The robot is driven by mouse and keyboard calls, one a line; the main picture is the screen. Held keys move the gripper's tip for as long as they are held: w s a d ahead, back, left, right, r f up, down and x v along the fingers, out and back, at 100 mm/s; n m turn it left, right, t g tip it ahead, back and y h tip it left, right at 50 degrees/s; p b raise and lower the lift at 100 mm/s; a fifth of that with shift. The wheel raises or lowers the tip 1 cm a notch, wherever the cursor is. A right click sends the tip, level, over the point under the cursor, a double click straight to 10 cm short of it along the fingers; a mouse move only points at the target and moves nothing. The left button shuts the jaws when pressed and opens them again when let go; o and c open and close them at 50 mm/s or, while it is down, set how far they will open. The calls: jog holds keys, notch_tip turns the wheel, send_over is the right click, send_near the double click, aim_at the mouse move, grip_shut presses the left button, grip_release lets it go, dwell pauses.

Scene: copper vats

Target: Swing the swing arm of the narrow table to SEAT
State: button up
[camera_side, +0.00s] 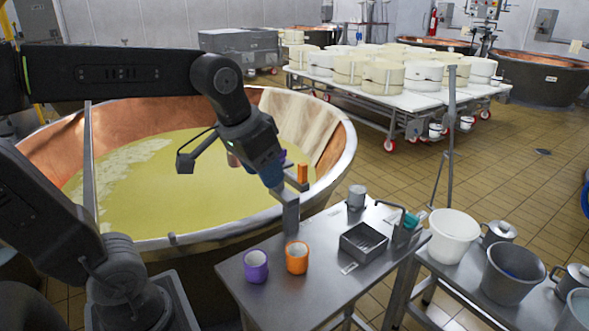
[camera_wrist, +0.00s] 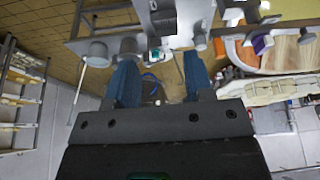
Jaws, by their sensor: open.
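The narrow table (camera_side: 325,285) is a grey metal table in front of the vat. At its right end stands a small fixture with a teal part (camera_side: 410,220), which looks like the swing arm; its exact position is hard to read. Labels lie flat on the tabletop, too small to read. My gripper (camera_side: 270,177) is over the vat's near rim, left of that fixture and apart from it. In the wrist view my gripper (camera_wrist: 160,80) has its blue fingers spread with nothing held between them. The teal part (camera_wrist: 155,56) shows small beyond the fingers.
A purple cup (camera_side: 256,266), orange cup (camera_side: 297,258), dark square tray (camera_side: 363,242) and grey cylinder (camera_side: 356,198) stand on the table. A grey upright plate (camera_side: 291,215) rises near its back edge. The copper vat (camera_side: 340,165) lies behind. Buckets (camera_side: 453,238) stand at right.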

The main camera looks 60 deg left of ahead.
jog(key=w+a+r+n+g, duration=0.2)
jog(key=w+a, duration=0.4)
jog(key=w, duration=0.4)
jog(key=n+g, duration=0.1)
jog(key=g, duration=0.1)
send_over(303, 164)
notch_tip(303, 164, down, 2)
notch_tip(303, 164, down, 14)
jog(key=shift+s+r, duration=0.1)
grip_shut()
